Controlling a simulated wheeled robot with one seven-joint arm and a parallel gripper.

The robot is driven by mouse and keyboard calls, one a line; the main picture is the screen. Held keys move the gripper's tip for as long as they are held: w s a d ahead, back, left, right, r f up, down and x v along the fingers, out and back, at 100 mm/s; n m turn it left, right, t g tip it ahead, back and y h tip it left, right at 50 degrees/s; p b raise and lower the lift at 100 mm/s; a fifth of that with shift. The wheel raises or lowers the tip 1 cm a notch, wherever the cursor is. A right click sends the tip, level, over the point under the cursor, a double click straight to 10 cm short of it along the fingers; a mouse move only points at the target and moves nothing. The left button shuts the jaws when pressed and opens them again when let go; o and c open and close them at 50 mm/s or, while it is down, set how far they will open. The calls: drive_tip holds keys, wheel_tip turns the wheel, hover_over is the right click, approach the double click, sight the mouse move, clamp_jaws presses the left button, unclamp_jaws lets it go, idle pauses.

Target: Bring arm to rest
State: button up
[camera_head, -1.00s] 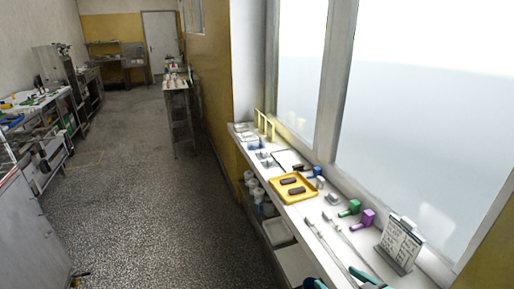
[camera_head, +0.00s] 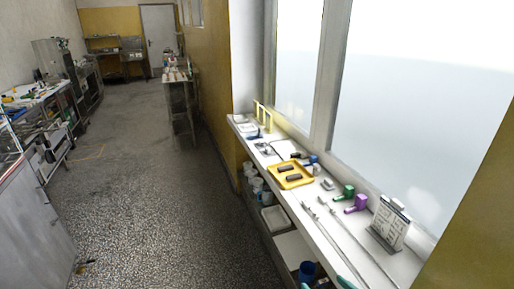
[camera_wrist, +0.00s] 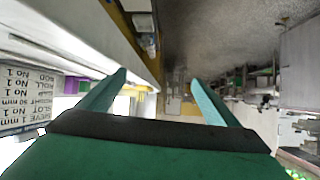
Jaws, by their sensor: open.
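My gripper (camera_wrist: 158,95) shows in the wrist view with its two green fingers spread wide apart and nothing between them. The rest of my arm is out of the picture there.
The aisle floor (camera_head: 150,190) is clear.

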drive_tip(key=s+a+f+m+h, duration=0.2)
drive_tip(key=s+a+f, duration=0.3)
drive_tip(key=s+f, duration=0.25)
drive_tip(key=s+a+f+m+h, duration=0.2)
drive_tip(key=s+a+f, duration=0.4)
drive_tip(key=s, duration=0.2)
drive_tip(key=s+a+r+t, duration=0.1)
drive_tip(key=s+a+r, duration=0.2)
drive_tip(key=s, duration=0.3)
drive_tip(key=s+a+r+n+t, duration=0.1)
drive_tip(key=s+a+r, duration=0.2)
drive_tip(key=s, duration=0.3)
drive_tip(key=s+a+r+t, duration=0.1)
drive_tip(key=s+a+r, duration=0.2)
drive_tip(key=s, duration=0.4)
drive_tip(key=shift+a+r+n+t+y, duration=0.3)
drive_tip(key=shift+r+n+y, duration=0.1)
drive_tip(key=shift+r, duration=0.45)
drive_tip(key=shift+s, duration=0.1)
